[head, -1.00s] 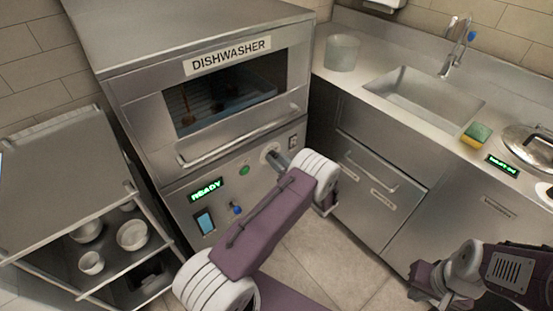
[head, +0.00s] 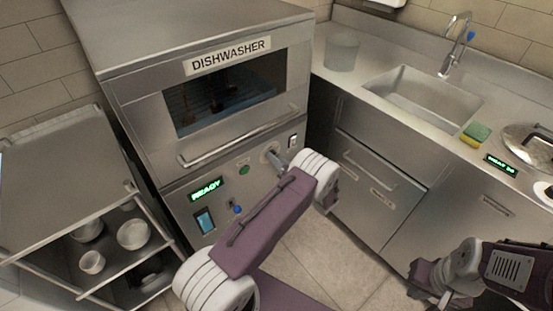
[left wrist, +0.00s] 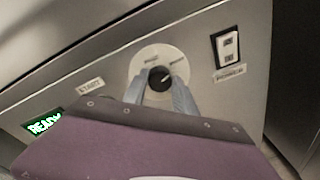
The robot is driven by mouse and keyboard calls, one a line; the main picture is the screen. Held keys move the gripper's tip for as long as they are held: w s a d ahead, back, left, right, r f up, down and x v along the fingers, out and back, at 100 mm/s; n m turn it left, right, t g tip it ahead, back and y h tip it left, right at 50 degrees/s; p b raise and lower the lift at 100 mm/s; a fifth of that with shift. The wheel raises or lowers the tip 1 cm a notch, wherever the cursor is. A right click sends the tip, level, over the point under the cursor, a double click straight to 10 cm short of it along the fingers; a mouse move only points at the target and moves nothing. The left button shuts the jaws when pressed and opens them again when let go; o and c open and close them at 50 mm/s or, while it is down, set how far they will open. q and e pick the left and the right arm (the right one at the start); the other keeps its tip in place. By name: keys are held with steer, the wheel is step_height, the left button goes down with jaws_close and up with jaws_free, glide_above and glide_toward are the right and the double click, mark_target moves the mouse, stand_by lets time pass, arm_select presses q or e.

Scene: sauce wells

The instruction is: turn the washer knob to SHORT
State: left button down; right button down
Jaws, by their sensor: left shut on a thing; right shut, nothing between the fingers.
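The washer knob (left wrist: 160,79) is small and black, on a round pale dial plate (left wrist: 152,56) on the dishwasher's front. A light mark on it points toward the upper right. Two small labels on the plate are too blurred to read surely. My left gripper (left wrist: 163,88) is shut on the knob, one finger on each side. In the head view my left gripper (head: 277,158) reaches the dial plate (head: 266,150), and the knob is hidden there. My right gripper (head: 424,284) is shut and empty at the lower right, away from the dishwasher.
The dishwasher panel has a green READY display (head: 206,189), a green button (head: 244,170), a blue-lit switch (head: 205,220) and a rocker switch (left wrist: 228,46). A rack with bowls (head: 133,234) stands left. A sink counter (head: 350,78) is right.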

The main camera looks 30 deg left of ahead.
arm_select(q)
steer(key=c, duration=1)
jaws_free()
steer(key=v, duration=0.9)
steer(key=shift+d, duration=0.1)
